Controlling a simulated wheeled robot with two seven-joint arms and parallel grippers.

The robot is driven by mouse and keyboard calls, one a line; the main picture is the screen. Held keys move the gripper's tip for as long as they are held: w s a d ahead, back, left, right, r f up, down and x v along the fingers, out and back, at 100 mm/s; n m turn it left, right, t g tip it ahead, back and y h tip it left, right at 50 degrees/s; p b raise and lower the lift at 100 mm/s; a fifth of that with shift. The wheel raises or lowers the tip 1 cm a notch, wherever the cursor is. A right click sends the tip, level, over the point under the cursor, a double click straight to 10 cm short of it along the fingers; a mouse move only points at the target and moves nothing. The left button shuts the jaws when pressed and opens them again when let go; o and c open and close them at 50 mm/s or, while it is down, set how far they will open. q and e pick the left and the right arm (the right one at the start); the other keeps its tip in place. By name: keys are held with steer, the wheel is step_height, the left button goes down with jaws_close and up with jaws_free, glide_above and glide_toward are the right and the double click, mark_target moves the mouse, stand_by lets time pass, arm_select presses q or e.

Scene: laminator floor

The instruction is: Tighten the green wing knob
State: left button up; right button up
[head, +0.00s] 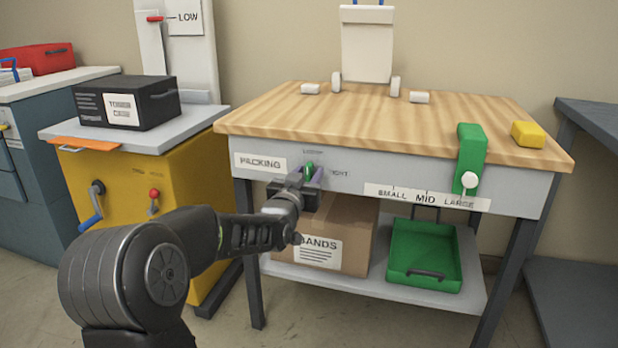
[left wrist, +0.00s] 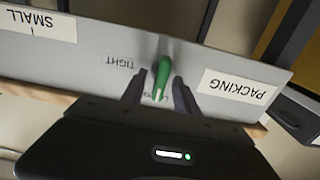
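The green wing knob (head: 310,168) is on the grey front panel of the packing bench, between the PACKING label and the TIGHT marking. A marking that looks like LOOSE is above it, partly hidden in the wrist view. My left gripper (head: 309,184) is at the knob and covers part of it. In the left wrist view the knob (left wrist: 162,79) stands between the two fingers of the left gripper (left wrist: 160,82), with small gaps beside it. Its pale-marked end points toward the LOOSE marking. My right gripper is in neither view.
A green lever with a white knob (head: 469,181) is at the right of the panel, by the SMALL, MID, LARGE scale. A cardboard box (head: 352,225) and a green tray (head: 398,272) sit on the lower shelf. A yellow cabinet (head: 185,185) stands left of the bench.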

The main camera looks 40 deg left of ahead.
arm_select(q)
steer(key=shift+w+a, duration=0.15)
steer(key=shift+w, duration=0.3)
steer(key=shift+c, duration=0.4)
jaws_close()
